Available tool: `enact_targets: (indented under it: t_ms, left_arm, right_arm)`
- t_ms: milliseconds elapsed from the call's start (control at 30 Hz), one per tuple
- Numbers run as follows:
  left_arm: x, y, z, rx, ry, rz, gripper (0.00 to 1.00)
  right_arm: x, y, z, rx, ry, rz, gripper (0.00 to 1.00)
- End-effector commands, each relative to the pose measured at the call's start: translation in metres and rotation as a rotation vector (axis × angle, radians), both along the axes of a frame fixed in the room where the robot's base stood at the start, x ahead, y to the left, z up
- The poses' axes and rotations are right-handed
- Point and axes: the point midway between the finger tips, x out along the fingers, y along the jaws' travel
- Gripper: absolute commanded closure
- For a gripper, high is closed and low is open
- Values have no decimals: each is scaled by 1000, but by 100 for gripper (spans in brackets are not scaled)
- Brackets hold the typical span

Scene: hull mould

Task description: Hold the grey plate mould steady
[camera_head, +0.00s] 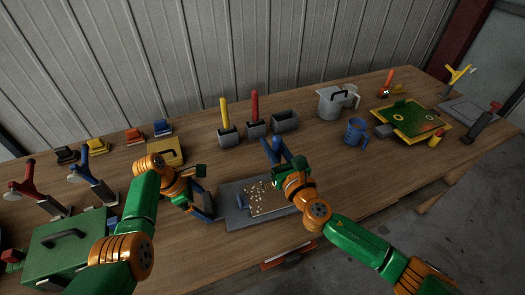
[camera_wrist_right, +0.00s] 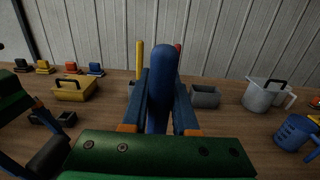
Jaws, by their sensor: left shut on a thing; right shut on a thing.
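The grey plate mould (camera_head: 232,215) lies flat on the bench, with a pale sheet dotted with light bits (camera_head: 262,198) on it. My left gripper (camera_head: 204,212) is at the mould's left edge, shut on what looks like its edge or grip; the exact contact is hard to see. My right gripper (camera_head: 287,170) is above the mould's back right part, shut on a blue-handled tool (camera_head: 274,151). In the right wrist view the blue handle (camera_wrist_right: 161,85) stands upright between the fingers. The tool's lower end is hidden, and my right arm covers part of the mould.
A grey jug (camera_head: 331,103), a blue mug (camera_head: 356,132) and a green tray (camera_head: 410,120) are to the right. A green box (camera_head: 70,240) is at left. A red-handled item (camera_head: 289,254) lies at the front edge.

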Motion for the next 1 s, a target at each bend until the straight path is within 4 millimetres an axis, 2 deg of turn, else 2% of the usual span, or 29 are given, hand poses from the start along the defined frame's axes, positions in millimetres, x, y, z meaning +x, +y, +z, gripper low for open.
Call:
enact_targets:
  t_ms: [200,467,733,1000]
  left_arm:
    - [0,0,0,-1,0,0,37]
    - [0,0,0,-1,0,0,37]
    - [0,0,0,0,0,0,37]
    - [0,0,0,0,0,0,37]
  right_arm:
    - [31,-27,1,0,-2,-4,100]
    - [55,-48,0,5,2,-4,100]
    - [47,-14,1,2,0,1,100]
    - [36,34,0,4,0,0,100]
